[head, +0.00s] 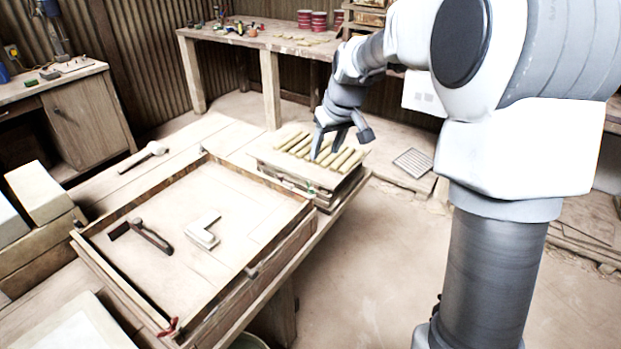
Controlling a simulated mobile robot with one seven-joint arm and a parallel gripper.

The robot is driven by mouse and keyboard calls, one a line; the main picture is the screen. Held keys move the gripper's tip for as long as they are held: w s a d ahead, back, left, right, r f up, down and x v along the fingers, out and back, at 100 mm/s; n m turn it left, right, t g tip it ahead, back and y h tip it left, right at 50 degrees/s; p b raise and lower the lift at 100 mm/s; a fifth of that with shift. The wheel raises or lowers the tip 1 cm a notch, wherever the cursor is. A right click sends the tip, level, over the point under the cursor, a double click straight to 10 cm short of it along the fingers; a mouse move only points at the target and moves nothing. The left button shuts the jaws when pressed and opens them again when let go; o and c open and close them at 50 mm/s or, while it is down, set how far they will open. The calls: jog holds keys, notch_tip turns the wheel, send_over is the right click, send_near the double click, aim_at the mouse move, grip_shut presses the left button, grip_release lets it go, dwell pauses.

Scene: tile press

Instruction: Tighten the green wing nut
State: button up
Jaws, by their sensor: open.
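The green wing nut (311,190) is a very small green spot on the near side of the tile press (325,193), low under its slatted top. Its shape and turn angle are too small to tell. My gripper (326,153) is open and points down over the slats, above and slightly right of the green spot. It appears empty and apart from the wing nut. Whether its fingertips touch the slats cannot be told.
A wooden tray (282,246) on the same bench holds a brush-like tool (146,235) and a pale L-shaped block (203,230). A red item (170,327) is at its near corner. A mallet (144,156) lies behind. Floor right of the bench is open.

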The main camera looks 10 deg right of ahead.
aim_at(311, 190)
jog(key=b+x, duration=0.1)
jog(key=x, duration=1.6)
jog(key=shift+w+f, duration=0.2)
jog(key=shift+w, duration=0.1)
grip_shut()
